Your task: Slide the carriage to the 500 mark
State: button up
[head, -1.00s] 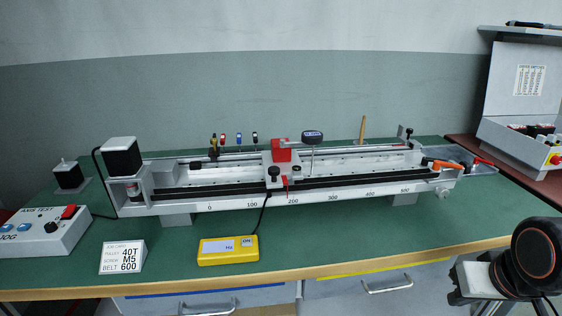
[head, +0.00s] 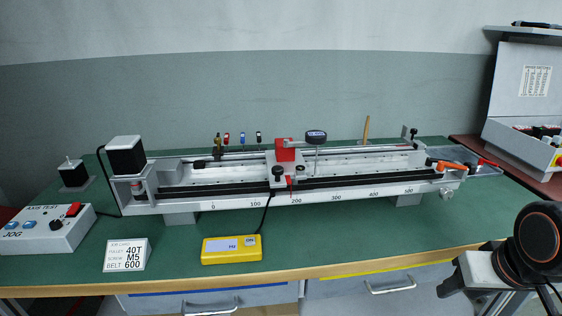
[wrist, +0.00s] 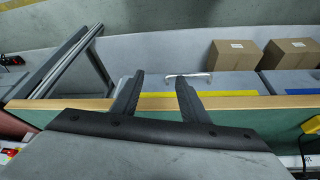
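The carriage (head: 284,167) sits on the long gantry rail (head: 350,194), left of the rail's middle. It carries a red block (head: 286,149) and a dark knob (head: 278,173) at its front. Its small red pointer (head: 289,182) is close to the 200 label (head: 296,201) on the front scale. The 500 label (head: 407,190) is near the rail's right end. My gripper (wrist: 160,76) is open and empty in the wrist view, with its fingers spread above the table's front edge. In the head view my arm is at the lower right, well apart from the carriage.
A yellow meter (head: 231,250) with a cable and a white card (head: 126,255) lie in front of the rail. An orange-handled tool (head: 444,165) is at the rail's right end. A grey case (head: 520,95) stands at the right. The green bench top (head: 350,232) is clear at front right.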

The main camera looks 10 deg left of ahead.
jog(key=w+a+r+n+g, duration=0.1)
jog(key=w+a+r, duration=0.25)
jog(key=r, duration=0.25)
jog(key=w+a+r+n, duration=0.2)
jog(key=w+r, duration=0.2)
jog(key=r, duration=0.1)
notch_tip(320, 180, up, 22)
jog(key=n+g, duration=0.4)
jog(key=n, duration=0.5)
send_over(278, 168)
notch_tip(278, 168, down, 17)
jog(key=shift+w, duration=0.1)
grip_shut()
